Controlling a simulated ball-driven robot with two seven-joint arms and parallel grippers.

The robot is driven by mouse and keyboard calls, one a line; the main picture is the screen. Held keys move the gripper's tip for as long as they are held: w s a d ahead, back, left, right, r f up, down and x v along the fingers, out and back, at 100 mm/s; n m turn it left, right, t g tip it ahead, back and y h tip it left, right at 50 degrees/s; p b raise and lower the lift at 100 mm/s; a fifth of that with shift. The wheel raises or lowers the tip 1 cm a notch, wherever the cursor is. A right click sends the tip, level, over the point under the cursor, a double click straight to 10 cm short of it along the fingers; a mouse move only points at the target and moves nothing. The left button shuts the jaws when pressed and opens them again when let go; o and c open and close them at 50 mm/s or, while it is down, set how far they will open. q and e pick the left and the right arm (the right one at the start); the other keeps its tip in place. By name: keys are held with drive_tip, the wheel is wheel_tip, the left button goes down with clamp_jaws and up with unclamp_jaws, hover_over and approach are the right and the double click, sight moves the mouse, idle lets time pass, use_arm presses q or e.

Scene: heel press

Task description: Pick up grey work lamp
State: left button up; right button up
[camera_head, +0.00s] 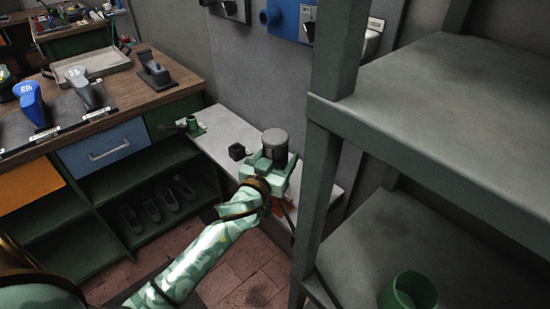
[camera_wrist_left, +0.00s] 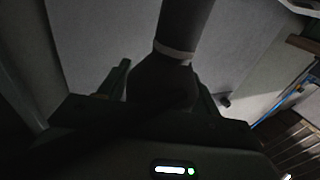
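The grey work lamp appears as an upright grey cylinder (camera_head: 275,144) at the pale bench, right of centre in the head view. My left gripper (camera_head: 270,172) is at it, with the lower part of the lamp hidden behind the hand. In the left wrist view the lamp (camera_wrist_left: 182,30) shows as a dark body with a pale collar, between the two fingers of my left gripper (camera_wrist_left: 163,82). The fingers are spread to either side of it. The dark picture hides whether both touch it. My right gripper is not in view.
A small black block (camera_head: 237,152) and a green fitting (camera_head: 192,124) lie on the pale bench (camera_head: 222,128). A grey shelf unit (camera_head: 450,120) with a tall post stands close on the right, holding a green cup (camera_head: 408,293). A wooden workbench (camera_head: 125,88) stands at left.

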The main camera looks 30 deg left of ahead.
sight(273, 143)
use_arm(q)
drive_tip(key=c, duration=0.7)
drive_tip(key=shift+r, duration=0.1)
drive_tip(key=shift+r, duration=0.3)
wheel_tip(273, 143, up, 2)
drive_tip(key=shift+r+p, duration=0.25)
drive_tip(key=shift+p, duration=0.75)
drive_tip(key=s+r+p, duration=0.1)
drive_tip(key=r, duration=0.1)
drive_tip(key=s+r+p, duration=0.1)
drive_tip(key=r, duration=0.1)
drive_tip(key=s+d+r+p, duration=0.1)
drive_tip(key=s, duration=0.1)
drive_tip(key=shift+s+r, duration=0.1)
drive_tip(key=shift+r, duration=0.3)
drive_tip(key=s+r, duration=0.1)
drive_tip(key=s, duration=0.2)
drive_tip(key=s+d+r+p, duration=0.1)
drive_tip(key=s, duration=0.2)
drive_tip(key=s+r+p, duration=0.1)
drive_tip(key=s+r, duration=0.1)
drive_tip(key=s, duration=0.1)
drive_tip(key=shift+s+d, duration=0.25)
drive_tip(key=shift+d, duration=0.15)
